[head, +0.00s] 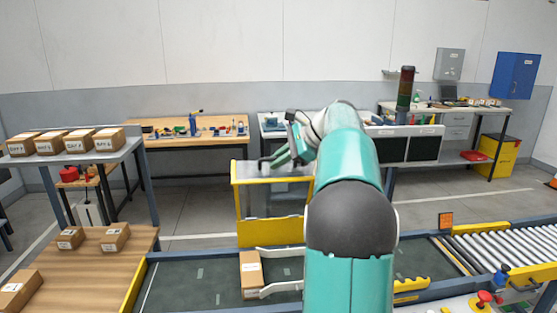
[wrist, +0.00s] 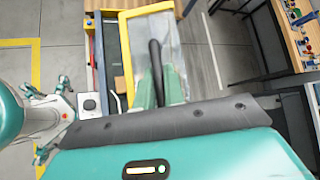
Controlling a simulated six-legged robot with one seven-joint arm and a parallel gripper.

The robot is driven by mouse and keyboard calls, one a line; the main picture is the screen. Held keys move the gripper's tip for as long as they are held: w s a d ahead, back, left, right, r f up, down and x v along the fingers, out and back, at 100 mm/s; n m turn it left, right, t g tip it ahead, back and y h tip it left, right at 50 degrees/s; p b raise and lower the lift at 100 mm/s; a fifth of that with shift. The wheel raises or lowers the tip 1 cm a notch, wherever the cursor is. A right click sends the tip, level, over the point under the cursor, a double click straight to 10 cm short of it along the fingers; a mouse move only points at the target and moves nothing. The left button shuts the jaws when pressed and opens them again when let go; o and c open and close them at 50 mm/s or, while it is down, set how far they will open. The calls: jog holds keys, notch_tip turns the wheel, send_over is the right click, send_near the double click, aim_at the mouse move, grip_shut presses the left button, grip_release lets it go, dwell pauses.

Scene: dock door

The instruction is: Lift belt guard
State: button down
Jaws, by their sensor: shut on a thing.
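The belt guard (head: 235,200) is a yellow-framed clear panel. In the head view it stands roughly upright over the far side of the conveyor belt, with a solid yellow strip along its bottom. In the wrist view the yellow frame (wrist: 126,52) and clear panel (wrist: 175,60) lie just beyond my fingers. A dark bar-shaped handle (wrist: 154,55) runs between the fingers. My gripper (head: 270,163) is at the guard's top edge, and its green fingers (wrist: 158,86) are shut on the handle. My arm hides the guard's right side in the head view.
A carton (head: 250,268) sits on the dark belt (head: 195,285) between pale guide rails, just in front of the guard. A shelf (head: 70,160) with several cartons stands left, rollers (head: 500,243) right. A workbench (head: 180,138) stands behind. Bare floor lies between.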

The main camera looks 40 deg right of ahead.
jog(key=c, duration=1.8)
grip_release()
jog(key=shift+o, duration=0.2)
